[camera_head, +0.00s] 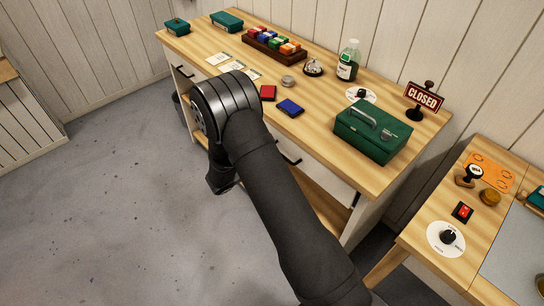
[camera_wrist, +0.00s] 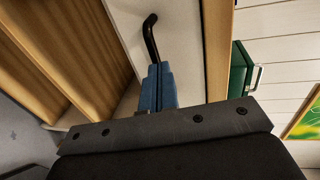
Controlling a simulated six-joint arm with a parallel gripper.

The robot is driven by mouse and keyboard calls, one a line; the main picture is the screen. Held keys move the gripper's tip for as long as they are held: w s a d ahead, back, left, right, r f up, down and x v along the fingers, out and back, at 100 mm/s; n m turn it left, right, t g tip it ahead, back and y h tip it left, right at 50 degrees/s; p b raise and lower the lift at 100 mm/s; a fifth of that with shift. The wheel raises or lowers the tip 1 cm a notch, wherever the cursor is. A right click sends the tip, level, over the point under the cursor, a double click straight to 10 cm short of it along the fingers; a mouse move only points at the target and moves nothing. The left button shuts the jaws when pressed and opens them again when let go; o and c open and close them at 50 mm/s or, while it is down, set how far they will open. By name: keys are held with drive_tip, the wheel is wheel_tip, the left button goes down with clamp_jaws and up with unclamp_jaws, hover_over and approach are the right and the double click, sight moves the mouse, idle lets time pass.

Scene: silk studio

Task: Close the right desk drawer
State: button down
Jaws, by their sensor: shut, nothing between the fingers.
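The desk (camera_head: 305,85) has a wooden top and pale drawer fronts. A black handle (camera_head: 355,200) shows at its right end, beside my arm, on what looks like the right drawer. My arm covers much of the desk front, so I cannot tell how far that drawer stands out. In the wrist view, a pale drawer front (camera_wrist: 190,45) with a black bar handle (camera_wrist: 150,38) is straight ahead. My gripper (camera_wrist: 158,72) is shut and empty, its blue fingers together just below the handle in the picture. I cannot tell whether they touch the front. The gripper is hidden in the head view.
On the desk top are a green cash box (camera_head: 373,132), a CLOSED sign (camera_head: 423,97), a bottle (camera_head: 348,62), a bell (camera_head: 313,67) and ink pads (camera_head: 290,107). A second table (camera_head: 425,235) stands at the right. The grey floor (camera_head: 100,190) at left is clear.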

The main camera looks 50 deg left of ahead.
drive_tip(key=v, duration=1.3)
drive_tip(key=shift+s, duration=0.3)
drive_tip(key=shift+d+f, duration=0.1)
drive_tip(key=x, duration=1.4)
drive_tip(key=shift+w, duration=0.15)
